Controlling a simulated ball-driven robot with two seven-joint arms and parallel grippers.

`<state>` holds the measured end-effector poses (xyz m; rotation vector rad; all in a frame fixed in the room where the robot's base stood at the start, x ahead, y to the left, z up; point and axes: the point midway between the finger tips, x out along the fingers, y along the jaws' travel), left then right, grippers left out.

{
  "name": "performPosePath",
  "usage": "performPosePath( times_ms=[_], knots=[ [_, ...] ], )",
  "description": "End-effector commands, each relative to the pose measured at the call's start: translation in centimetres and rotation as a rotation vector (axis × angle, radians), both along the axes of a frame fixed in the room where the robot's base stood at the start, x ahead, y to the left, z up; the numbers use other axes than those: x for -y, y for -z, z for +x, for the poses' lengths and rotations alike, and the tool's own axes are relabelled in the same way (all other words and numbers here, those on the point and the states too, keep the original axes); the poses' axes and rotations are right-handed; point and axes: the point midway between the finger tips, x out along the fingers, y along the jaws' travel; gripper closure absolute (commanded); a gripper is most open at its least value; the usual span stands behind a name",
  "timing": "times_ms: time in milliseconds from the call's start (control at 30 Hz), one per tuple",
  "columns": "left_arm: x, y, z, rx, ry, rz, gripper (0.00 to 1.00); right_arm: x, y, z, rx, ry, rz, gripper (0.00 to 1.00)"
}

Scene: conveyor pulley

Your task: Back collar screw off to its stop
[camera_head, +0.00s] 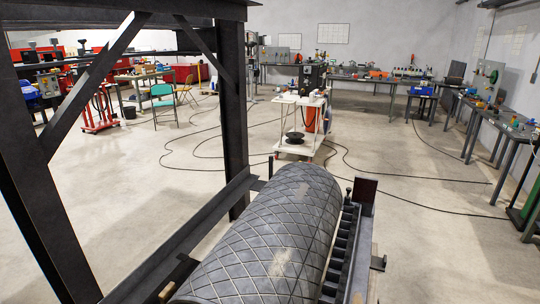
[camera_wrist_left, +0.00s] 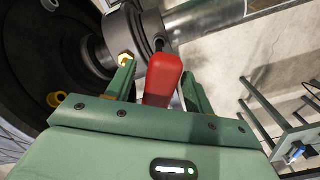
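In the left wrist view my left gripper (camera_wrist_left: 156,72) is open, its green fingers spread around a red handle (camera_wrist_left: 162,78). A gap shows between the handle and the left-hand finger; I cannot tell whether the other finger touches it. The handle's far end meets a short dark stem at a dark collar (camera_wrist_left: 122,32) on the shaft. A brass screw head (camera_wrist_left: 125,60) shows beside the left-hand fingertip. The shaft (camera_wrist_left: 205,18) runs to the upper right. In the head view the conveyor pulley (camera_head: 268,236) has a diamond-pattern surface; neither gripper shows there. My right gripper is in no view.
A dark steel frame (camera_head: 233,120) stands left of the pulley, with a rail (camera_head: 190,245) alongside. Another rail (camera_head: 345,245) lies right of it. A black round part (camera_wrist_left: 45,70) with a brass fitting (camera_wrist_left: 56,99) fills the wrist view's left.

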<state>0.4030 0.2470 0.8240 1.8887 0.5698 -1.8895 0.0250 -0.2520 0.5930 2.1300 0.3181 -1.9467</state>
Motion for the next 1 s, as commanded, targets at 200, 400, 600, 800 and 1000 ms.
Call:
performPosePath(
  times_ms=[200,400,600,800,1000],
  knots=[
    [0.0,0.01,0.0,0.0,0.0,0.0,1.0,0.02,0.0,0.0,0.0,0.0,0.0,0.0],
    [0.0,0.02,0.0,0.0,0.0,0.0,1.0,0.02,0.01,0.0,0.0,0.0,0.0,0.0],
    [0.0,-0.11,-0.02,0.0,0.0,0.0,1.0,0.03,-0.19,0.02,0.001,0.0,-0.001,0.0],
    [0.02,-0.42,0.01,0.0,0.0,0.0,1.0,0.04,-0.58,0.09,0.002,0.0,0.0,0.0],
    [0.01,-0.66,0.03,0.0,-0.001,0.0,1.0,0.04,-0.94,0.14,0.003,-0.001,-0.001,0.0]
  ],
)
